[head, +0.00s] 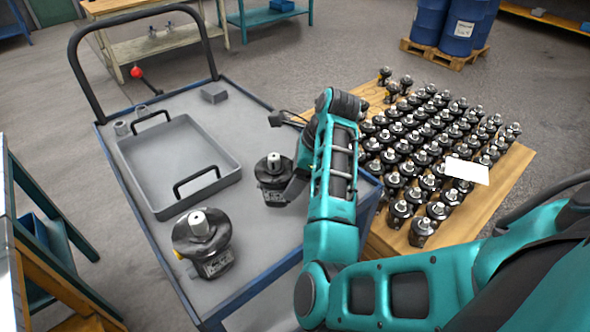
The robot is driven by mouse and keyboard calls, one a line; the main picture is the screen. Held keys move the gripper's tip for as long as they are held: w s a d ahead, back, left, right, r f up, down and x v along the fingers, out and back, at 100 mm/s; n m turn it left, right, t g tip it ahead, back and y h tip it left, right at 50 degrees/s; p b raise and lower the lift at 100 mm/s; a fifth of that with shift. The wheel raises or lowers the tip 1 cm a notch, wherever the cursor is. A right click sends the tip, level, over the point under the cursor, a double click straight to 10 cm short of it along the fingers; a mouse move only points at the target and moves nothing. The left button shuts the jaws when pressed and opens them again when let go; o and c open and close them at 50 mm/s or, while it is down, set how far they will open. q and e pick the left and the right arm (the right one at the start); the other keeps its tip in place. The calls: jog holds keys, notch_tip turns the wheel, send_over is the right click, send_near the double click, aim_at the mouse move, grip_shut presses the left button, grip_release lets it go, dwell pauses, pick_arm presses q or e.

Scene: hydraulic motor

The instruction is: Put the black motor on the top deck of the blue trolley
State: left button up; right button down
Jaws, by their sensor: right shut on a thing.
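A black motor (272,172) with a pale shaft stands upright at the right side of the grey top deck (255,262) of the blue trolley. My right gripper (289,186), partly hidden behind its own arm, is shut on this motor from the right. I cannot tell whether the motor's base touches the deck. A second black motor (203,243) stands upright on the deck's near part, apart from the gripper. My left gripper is not in view.
A grey tray (163,205) with black handles and a small grey block (214,93) are on the deck. A wooden pallet (480,220) right of the trolley carries many black motors and a white sheet (467,170). The trolley's black push handle (72,55) rises at the far end.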

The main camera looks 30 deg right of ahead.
jog(key=shift+w+f, duration=0.15)
jog(key=shift+f, duration=1.9)
jog(key=shift+f, duration=0.45)
